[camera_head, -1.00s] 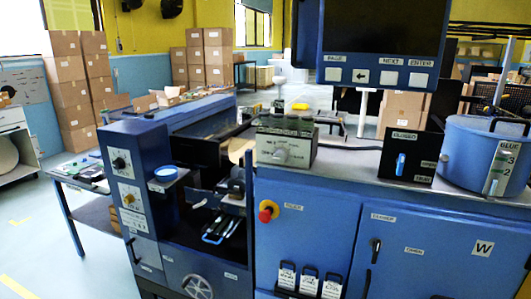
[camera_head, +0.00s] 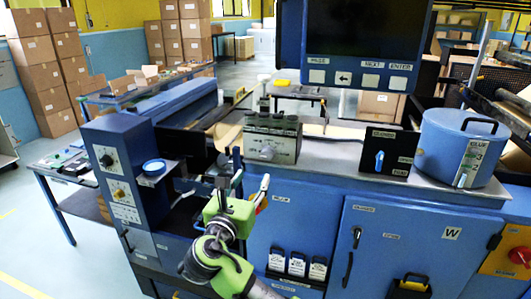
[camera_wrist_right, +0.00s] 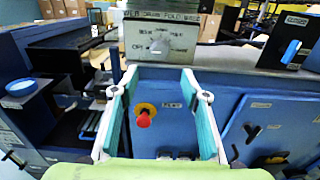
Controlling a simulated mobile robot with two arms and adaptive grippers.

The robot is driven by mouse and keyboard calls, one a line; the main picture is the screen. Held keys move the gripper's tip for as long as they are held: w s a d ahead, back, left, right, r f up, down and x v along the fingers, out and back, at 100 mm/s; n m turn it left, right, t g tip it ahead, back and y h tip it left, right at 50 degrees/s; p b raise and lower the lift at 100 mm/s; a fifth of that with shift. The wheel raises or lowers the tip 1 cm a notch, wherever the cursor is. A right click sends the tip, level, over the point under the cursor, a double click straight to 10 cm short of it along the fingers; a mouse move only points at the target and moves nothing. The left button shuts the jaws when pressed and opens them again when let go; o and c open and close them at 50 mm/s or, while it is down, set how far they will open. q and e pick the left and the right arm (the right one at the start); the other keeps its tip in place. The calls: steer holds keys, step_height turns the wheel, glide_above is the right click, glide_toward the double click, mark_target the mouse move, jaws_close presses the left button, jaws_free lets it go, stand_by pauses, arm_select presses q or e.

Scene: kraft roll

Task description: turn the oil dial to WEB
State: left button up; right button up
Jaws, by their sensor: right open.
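A grey box with levers on top stands on the machine's counter and carries a pale round knob (camera_head: 268,150), which looks like the oil dial. In the right wrist view the dial (camera_wrist_right: 158,43) has small labels around it, one like OFF and others too blurred to read surely. Where its pointer stands is unclear. My right gripper (camera_head: 247,176) is open and empty, in front of and below the box. In the wrist view its two spread fingers (camera_wrist_right: 160,70) point toward the box, with the dial beyond and between them, apart from both. My left gripper is not in view.
A red knob on a yellow base (camera_wrist_right: 144,115) sits on the cabinet front below the box. A black panel with a blue switch (camera_head: 388,156) and a blue pot (camera_head: 462,148) stand to the right. A blue tower with two other dials (camera_head: 112,175) stands left. A screen (camera_head: 345,45) hangs above.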

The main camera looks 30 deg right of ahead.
mark_target(266, 155)
steer(key=p+x, duration=0.4)
steer(key=x, duration=0.9)
steer(key=shift+s, duration=0.1)
steer(key=shift+w+d, duration=0.3)
steer(key=shift+d, duration=0.05)
steer(key=c, duration=1.1)
